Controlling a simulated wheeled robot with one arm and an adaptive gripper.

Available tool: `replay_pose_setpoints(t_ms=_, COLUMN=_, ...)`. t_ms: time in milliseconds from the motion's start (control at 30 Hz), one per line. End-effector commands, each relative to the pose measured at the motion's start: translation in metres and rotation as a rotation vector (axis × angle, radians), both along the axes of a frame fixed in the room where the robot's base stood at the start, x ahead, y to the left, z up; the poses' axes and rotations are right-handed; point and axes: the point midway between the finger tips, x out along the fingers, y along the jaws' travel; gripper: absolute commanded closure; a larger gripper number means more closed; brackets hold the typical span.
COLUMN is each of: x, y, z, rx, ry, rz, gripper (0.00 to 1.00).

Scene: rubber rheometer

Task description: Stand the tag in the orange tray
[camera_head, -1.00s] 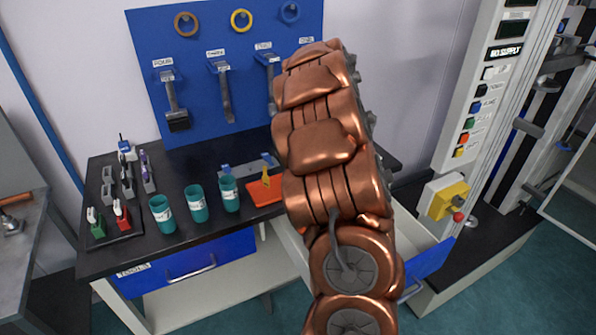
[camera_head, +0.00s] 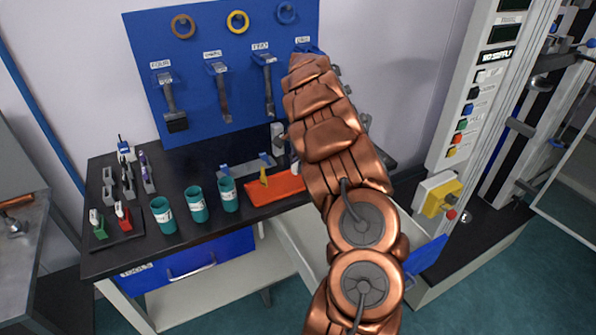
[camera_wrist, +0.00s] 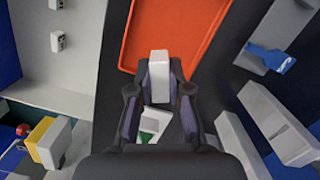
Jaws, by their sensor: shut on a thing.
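The tag, a pale grey-white block (camera_wrist: 158,68), is gripped between the fingertips of my gripper (camera_wrist: 159,88) in the wrist view. It overlaps the near end of the orange tray (camera_wrist: 188,22); I cannot tell whether it touches the tray floor. In the head view the orange tray (camera_head: 278,190) lies on the dark bench, partly covered by my arm, which also hides my gripper. A yellow piece (camera_head: 264,178) stands at the tray's left end. A small green and white thing (camera_wrist: 154,122) shows between the fingers; I cannot tell what it is.
Three teal cups, including one nearest the tray (camera_head: 228,195), stand left of it. A grey holder with blue ends (camera_head: 246,167) is behind the tray. An open drawer (camera_head: 312,245) is below the bench front. Tools hang on the blue board (camera_head: 200,35).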

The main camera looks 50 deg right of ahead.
Motion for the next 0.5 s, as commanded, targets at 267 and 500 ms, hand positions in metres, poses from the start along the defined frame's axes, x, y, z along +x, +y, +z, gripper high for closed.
replay_pose_setpoints(t_ms=267, x=-0.001, y=0.000, z=-0.021, rx=0.001, ry=0.004, rz=0.001, gripper=1.00)
replay_pose_setpoints(t_ms=500, x=0.000, y=0.000, z=-0.034, rx=-0.002, ry=0.000, rz=0.002, gripper=1.00)
